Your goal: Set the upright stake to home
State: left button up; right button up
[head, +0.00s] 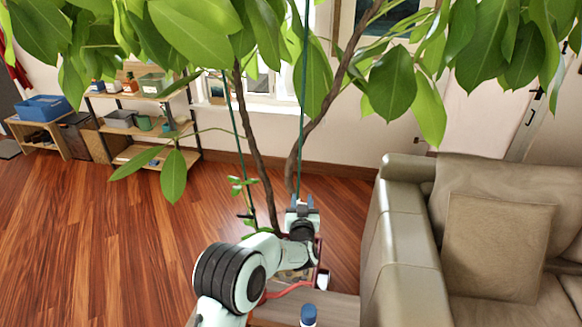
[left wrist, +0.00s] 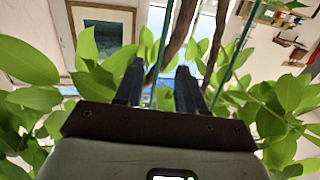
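A thin green upright stake (head: 303,100) stands nearly vertical in the leafy plant, beside a brown stem. A second green stake (head: 240,140) leans to its left. My left gripper (head: 302,203) is at the lower part of the upright stake, fingers pointing up in the picture. In the left wrist view the gripper (left wrist: 160,72) is open, its two dark fingers well apart. The upright stake (left wrist: 164,30) shows in the gap between them, touching neither visibly; its depth is hard to tell. The leaning stake (left wrist: 231,66) is right of the fingers. The stakes' lower ends are hidden. My right gripper is not in view.
Brown stems (head: 252,140) and broad leaves (head: 390,85) crowd around the stakes. A beige sofa (head: 405,230) stands close on the right. A blue-capped item (head: 308,315) is at the bottom. Shelves (head: 140,125) stand at the back left. The wooden floor at left is clear.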

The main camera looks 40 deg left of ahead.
aim_at(299, 169)
pick_arm(q)
jog(key=p+x, duration=0.1)
jog(key=x, duration=0.3)
jog(key=r+p+x, duration=0.1)
jog(key=p+x, duration=0.1)
jog(key=x, duration=0.2)
jog(key=r+p+x, duration=0.1)
jog(key=x, duration=0.4)
jog(key=shift+s+a+p, duration=0.15)
jog(key=shift+a+p, duration=0.2)
jog(key=shift+a, duration=0.05)
jog(key=shift+w+a+f, duration=0.25)
jog(key=shift+w+a, duration=0.05)
jog(key=shift+w, duration=0.05)
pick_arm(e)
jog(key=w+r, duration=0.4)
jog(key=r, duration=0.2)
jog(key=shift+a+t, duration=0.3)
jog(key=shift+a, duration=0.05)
pick_arm(q)
grip_shut()
